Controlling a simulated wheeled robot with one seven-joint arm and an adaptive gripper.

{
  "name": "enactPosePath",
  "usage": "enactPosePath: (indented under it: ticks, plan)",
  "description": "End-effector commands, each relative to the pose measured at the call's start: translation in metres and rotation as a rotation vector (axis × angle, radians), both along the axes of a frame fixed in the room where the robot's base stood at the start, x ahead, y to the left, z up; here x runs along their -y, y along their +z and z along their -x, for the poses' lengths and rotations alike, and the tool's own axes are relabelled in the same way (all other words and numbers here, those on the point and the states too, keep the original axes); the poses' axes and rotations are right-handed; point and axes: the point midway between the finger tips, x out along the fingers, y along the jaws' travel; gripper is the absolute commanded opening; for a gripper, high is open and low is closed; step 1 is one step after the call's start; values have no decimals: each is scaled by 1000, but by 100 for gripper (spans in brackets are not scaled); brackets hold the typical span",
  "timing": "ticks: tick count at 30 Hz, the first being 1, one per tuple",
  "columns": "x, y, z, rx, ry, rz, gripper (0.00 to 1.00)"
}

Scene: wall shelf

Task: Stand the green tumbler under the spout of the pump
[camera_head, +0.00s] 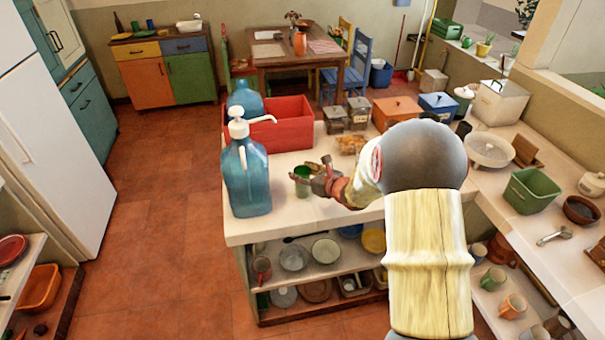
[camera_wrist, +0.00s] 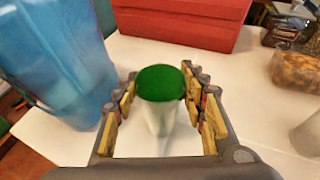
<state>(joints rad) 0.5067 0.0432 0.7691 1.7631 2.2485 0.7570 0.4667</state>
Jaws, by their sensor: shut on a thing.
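The green tumbler (camera_head: 302,173) is between the fingers of my gripper (camera_head: 318,178), to the right of the pump bottle. In the wrist view the tumbler (camera_wrist: 160,84) shows a green round top and a pale lower side, roughly upright. My gripper (camera_wrist: 160,115) is shut on it. I cannot tell whether its base touches the counter. The pump is a big blue bottle (camera_head: 246,180) with a white head (camera_head: 238,126) whose spout points right. The tumbler is apart from the bottle, lower and farther right than the spout. The wrist view shows only the blue bottle body (camera_wrist: 65,65).
A red crate (camera_head: 285,125) and another blue bottle (camera_head: 245,97) stand behind the pump. Glass jars (camera_head: 336,119) and orange food (camera_head: 350,144) sit behind my gripper. The white counter (camera_head: 272,218) is bare in front of the tumbler, near its edge.

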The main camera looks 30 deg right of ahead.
Motion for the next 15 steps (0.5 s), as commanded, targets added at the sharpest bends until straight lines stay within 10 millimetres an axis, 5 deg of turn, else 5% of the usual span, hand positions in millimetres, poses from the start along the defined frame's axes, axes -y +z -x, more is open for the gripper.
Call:
enactPosePath:
  ticks: [2, 3, 15]
  plan:
    - [0, -3, 0, 0, 0, 0, 0]
    - [0, -4, 0, -1, 0, -1, 43]
    - [0, -3, 0, -1, 0, 0, 60]
